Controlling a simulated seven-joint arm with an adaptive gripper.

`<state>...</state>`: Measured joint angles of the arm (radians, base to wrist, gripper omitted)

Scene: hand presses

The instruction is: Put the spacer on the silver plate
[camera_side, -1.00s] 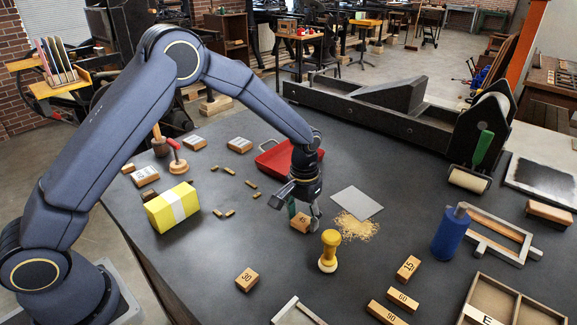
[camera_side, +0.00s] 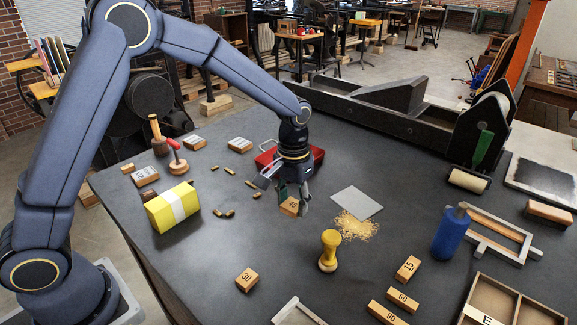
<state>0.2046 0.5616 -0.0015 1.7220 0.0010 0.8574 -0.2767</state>
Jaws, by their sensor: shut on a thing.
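My gripper (camera_side: 293,198) is shut on a small wooden block (camera_side: 289,207) with a dark number on its face, which looks like one of the numbered spacers. The block hangs tilted between the fingers and appears a little above the dark table. The silver plate (camera_side: 354,201) is a flat grey square lying to the right of my gripper, with nothing on it. The fingers hide part of the block.
Yellowish crumbs (camera_side: 357,227) lie at the plate's near edge. A yellow-handled stamp (camera_side: 329,251) stands in front. A red tray (camera_side: 314,160) is behind my gripper. Other numbered blocks, 30 (camera_side: 247,279) and 15 (camera_side: 408,268), lie nearer. A blue cylinder (camera_side: 450,234) stands right.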

